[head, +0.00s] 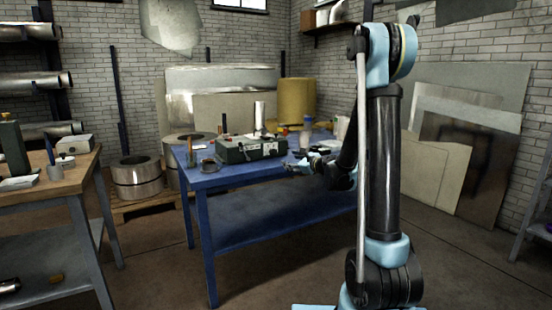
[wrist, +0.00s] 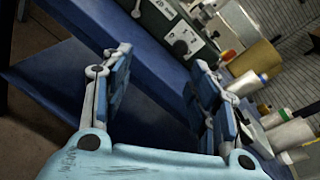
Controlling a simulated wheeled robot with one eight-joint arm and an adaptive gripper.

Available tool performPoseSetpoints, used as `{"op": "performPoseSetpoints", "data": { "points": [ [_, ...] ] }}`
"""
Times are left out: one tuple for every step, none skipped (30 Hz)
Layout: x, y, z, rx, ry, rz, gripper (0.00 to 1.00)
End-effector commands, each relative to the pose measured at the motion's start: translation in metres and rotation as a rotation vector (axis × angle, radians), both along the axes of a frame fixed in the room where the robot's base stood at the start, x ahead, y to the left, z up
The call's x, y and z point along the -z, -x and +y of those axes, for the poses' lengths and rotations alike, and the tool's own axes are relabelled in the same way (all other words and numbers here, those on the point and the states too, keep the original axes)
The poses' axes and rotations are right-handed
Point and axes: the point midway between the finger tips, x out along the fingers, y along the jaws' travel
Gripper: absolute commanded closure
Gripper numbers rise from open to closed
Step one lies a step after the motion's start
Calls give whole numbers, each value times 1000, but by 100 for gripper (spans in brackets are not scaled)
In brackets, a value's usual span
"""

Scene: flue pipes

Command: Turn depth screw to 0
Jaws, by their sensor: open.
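A dark green machine (head: 250,149) with white plates on its front stands on the blue bench (head: 222,180) in the head view. In the wrist view the green machine (wrist: 158,18) shows at the top, tilted. A pale plate on it carries a round dark knob (wrist: 180,47); I cannot tell whether this is the depth screw, and its markings are too small to read. My gripper (wrist: 160,60) is open and empty, in front of the bench and apart from the knob. In the head view my gripper (head: 300,164) is small, just right of the machine.
A wooden table (head: 60,185) stands at the left. Metal sheets (head: 440,130) lean on the right wall. Floor in front of the bench is clear.

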Motion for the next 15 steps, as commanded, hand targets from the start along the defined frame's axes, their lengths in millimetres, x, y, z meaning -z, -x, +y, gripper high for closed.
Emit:
{"op": "performPoseSetpoints", "data": {
  "points": [
    [5, -11, 2, 20, -61, 21, 46],
    [7, -17, 2, 34, -101, 36, 46],
    [11, -25, 2, 51, -152, 55, 46],
    [14, -30, 2, 63, -189, 68, 46],
    [16, -35, 2, 75, -226, 82, 46],
    [20, -41, 1, 89, -271, 100, 46],
    [23, -45, 1, 100, -301, 111, 46],
    [25, -49, 1, 107, -331, 122, 46],
    [28, -53, 0, 118, -365, 136, 46],
    [31, -56, 0, 125, -388, 145, 46],
    [32, -58, 0, 131, -408, 152, 46],
    [35, -61, -1, 137, -432, 162, 46],
    [36, -63, -1, 141, -445, 168, 46],
    [37, -64, -1, 144, -456, 171, 46],
    [38, -65, -1, 147, -468, 177, 46]
  ]
}}
